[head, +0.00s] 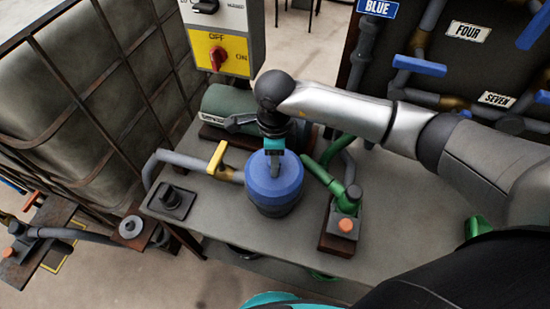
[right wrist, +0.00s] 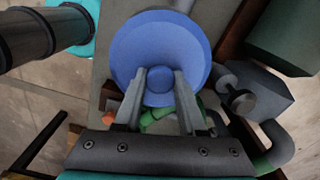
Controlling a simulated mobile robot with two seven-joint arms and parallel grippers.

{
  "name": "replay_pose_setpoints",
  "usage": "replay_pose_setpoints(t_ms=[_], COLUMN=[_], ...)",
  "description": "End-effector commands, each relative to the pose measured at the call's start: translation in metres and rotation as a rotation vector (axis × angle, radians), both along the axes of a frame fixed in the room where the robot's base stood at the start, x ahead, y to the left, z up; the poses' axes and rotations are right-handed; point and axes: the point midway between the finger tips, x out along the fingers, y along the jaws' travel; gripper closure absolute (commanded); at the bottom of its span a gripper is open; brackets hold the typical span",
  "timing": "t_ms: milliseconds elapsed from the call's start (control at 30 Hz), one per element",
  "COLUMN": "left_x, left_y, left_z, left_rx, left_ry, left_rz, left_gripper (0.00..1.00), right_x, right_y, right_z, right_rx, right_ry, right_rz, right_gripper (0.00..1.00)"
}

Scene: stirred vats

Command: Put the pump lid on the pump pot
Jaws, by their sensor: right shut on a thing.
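The pump lid (head: 273,173) is a round blue disc with a central knob, and it fills the upper middle of the right wrist view (right wrist: 160,45). My right gripper (head: 274,156) comes down on it from above. In the right wrist view its two fingers (right wrist: 160,88) are shut on the lid's knob. The lid hides the pot's opening. I cannot tell whether the lid touches the rim. My left gripper is not in view.
The grey table (head: 230,222) carries a yellow-handled valve (head: 217,156), a green pipe (head: 322,178) and a green motor (head: 225,108) around the pot. A switch box (head: 222,54) stands behind. A caged tank (head: 80,90) is at left.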

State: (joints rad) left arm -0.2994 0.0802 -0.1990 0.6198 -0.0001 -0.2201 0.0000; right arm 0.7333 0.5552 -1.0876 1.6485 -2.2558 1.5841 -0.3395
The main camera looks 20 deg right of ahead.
Motion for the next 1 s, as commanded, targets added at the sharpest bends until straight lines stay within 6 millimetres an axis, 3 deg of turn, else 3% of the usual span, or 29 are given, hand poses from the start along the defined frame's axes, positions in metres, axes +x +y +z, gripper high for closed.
replay_pose_setpoints(t_ms=[733,767,833,1000], left_x=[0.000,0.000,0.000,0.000], left_y=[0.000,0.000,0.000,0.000], left_z=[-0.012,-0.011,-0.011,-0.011], left_rx=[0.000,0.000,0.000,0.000], left_ry=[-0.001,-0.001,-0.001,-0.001], left_rz=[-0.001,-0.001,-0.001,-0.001], left_gripper=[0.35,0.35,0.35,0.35], right_x=[0.000,0.000,0.000,0.000], right_y=[0.000,0.000,0.000,0.000], right_z=[-0.013,-0.013,-0.012,-0.012], right_rx=[0.001,0.001,0.001,0.000], right_ry=[0.000,0.000,0.000,0.000], right_rz=[-0.001,0.000,0.000,0.000], right_gripper=[1.00,0.57,0.49,0.48])
